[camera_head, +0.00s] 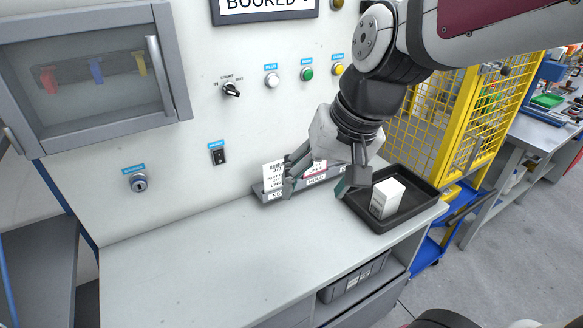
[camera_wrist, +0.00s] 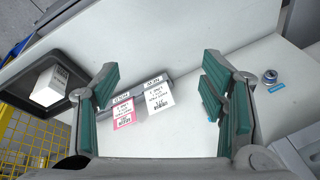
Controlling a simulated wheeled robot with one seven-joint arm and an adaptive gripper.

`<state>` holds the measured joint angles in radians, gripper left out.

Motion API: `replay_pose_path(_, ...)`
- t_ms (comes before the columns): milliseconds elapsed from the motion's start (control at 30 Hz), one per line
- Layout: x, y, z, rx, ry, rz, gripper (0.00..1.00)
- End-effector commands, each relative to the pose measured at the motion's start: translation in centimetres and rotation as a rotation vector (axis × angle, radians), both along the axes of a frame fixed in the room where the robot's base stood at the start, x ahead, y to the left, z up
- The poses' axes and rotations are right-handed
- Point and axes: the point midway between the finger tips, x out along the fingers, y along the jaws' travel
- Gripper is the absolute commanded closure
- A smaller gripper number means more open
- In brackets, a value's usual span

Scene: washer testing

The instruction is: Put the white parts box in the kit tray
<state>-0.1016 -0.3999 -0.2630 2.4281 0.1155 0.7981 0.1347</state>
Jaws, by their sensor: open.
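The white parts box (camera_head: 387,199) stands upright inside the black kit tray (camera_head: 398,227), on the right end of the worktop, with tray walls around it. In the wrist view the box (camera_wrist: 49,86) and tray (camera_wrist: 14,62) show at the left. My gripper (camera_head: 318,184) is open and empty, left of the box and over the card rack. In the wrist view my spread fingers (camera_wrist: 160,88) have nothing between their pads. The right-hand finger in the head view overlaps the tray's left edge in the picture; I cannot tell whether it touches.
A grey card rack (camera_head: 267,196) holds a white card (camera_head: 273,178) and a pink-edged card (camera_head: 316,168) behind my gripper. The worktop (camera_head: 210,262) at left is clear. A panel with knobs and buttons rises behind. A yellow mesh guard (camera_head: 432,115) stands at the right.

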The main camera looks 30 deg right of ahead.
Motion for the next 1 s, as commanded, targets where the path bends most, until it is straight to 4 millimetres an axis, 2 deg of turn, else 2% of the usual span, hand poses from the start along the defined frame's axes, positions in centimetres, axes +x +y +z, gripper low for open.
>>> replay_pose_path(33,-1.4,0.6,1.1,-0.035,-0.036,0.058,0.35)
replay_pose_path(133,-3.8,1.4,2.4,-0.115,-0.080,0.161,0.35)
replay_pose_path(333,-6.8,2.1,3.4,-0.244,-0.129,0.281,0.35)
replay_pose_path(500,-7.5,2.2,3.6,-0.279,-0.135,0.306,0.35)
replay_pose_path(1000,-7.4,2.2,3.6,-0.276,-0.136,0.305,0.35)
